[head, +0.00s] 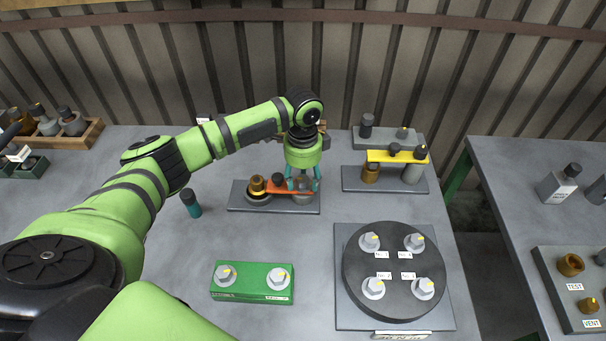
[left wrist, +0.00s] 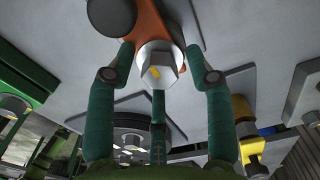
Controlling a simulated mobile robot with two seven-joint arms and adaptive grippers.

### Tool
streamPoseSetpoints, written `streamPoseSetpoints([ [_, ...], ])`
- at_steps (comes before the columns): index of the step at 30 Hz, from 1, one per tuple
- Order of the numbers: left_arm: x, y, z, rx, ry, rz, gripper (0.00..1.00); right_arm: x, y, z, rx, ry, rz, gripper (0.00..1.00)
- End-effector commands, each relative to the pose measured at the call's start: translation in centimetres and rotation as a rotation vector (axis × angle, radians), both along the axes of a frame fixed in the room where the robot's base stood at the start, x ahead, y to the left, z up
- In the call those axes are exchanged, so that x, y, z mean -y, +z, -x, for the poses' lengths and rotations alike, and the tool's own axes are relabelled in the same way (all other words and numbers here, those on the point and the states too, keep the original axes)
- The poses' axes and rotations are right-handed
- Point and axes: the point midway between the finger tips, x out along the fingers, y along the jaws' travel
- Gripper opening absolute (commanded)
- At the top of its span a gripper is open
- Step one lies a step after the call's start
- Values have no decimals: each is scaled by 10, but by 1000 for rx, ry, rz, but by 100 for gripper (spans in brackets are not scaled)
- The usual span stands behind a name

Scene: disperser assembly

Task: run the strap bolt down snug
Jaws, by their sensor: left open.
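An orange strap (head: 286,189) spans a fixture on a grey plate (head: 235,206) in the head view. A brass piece (head: 257,186) and a dark knob (head: 278,180) stand at its left and middle. My left gripper (head: 303,185) points down over the strap's right end and hides the bolt there. In the left wrist view the bolt (left wrist: 161,66) is a grey hex head with a yellow mark, at the end of the orange strap (left wrist: 150,22). The open teal fingers of my left gripper (left wrist: 160,85) stand around the head, apparently apart from it. My right gripper is not in view.
A yellow-strapped fixture (head: 400,156) stands right of the gripper. In front are a green block (head: 250,293) with two bolts and a dark round plate (head: 394,262) with several bolts. A teal-and-dark cylinder (head: 191,204) stands to the left. The bench between them is clear.

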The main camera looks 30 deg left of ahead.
Motion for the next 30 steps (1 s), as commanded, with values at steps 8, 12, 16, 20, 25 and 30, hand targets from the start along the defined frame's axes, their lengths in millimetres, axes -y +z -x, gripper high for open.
streamPoseSetpoints([
  [8,0,-1,0,0,0,0,33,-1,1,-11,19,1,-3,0],
  [12,0,-1,0,0,0,-1,0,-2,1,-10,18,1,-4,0],
  [16,0,-1,0,-1,-1,0,0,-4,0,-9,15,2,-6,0],
  [20,0,0,0,-1,-11,0,0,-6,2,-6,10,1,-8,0],
  [25,0,1,1,-3,-63,-1,0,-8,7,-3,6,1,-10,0],
  [30,0,2,1,-3,-168,0,0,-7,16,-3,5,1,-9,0],
])
